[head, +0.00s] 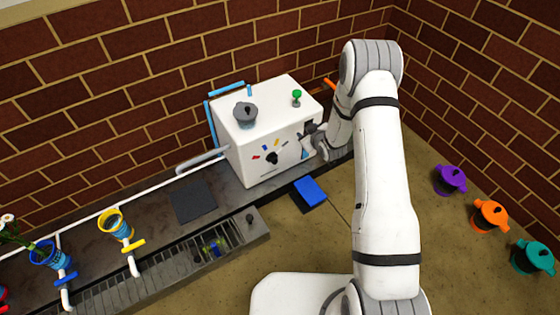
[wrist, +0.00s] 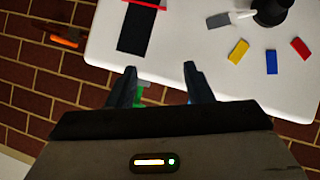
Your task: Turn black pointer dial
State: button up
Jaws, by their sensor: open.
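The black pointer dial (head: 271,157) is on the front face of a white box (head: 250,141), ringed by small colored marks. In the wrist view the dial (wrist: 272,10) is at the top right edge, partly cut off, with a pale pointer reaching left toward a grey mark. Red, blue and yellow marks lie below it. My gripper (wrist: 160,72) is open and empty, in front of the same white face (wrist: 195,58), to the left of the dial in that view. In the head view my gripper (head: 309,140) is by the box's right side, apart from the dial.
A grey lidded pot (head: 245,114) and a green knob (head: 297,97) are on top of the box. A blue pad (head: 310,191) lies in front. Purple (head: 450,180), orange (head: 490,215) and teal (head: 533,258) pots stand at right. Yellow (head: 115,224) and blue (head: 45,255) cups are at left.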

jog(key=s+a+f+n+t+y+p, duration=0.2)
jog(key=s+a+f+y, duration=0.15)
jog(key=f, duration=0.45)
jog(key=t+y+p, duration=0.1)
jog(key=y, duration=0.2)
send_near(276, 162)
jog(key=w, duration=0.1)
jog(key=shift+n, duration=0.4)
jog(key=b+x, duration=0.2)
jog(key=x, duration=0.6)
jog(key=shift+s+a+f, duration=0.1)
jog(key=shift+a+f, duration=0.1)
jog(key=shift+a, duration=0.05)
jog(key=shift+c, duration=0.4)
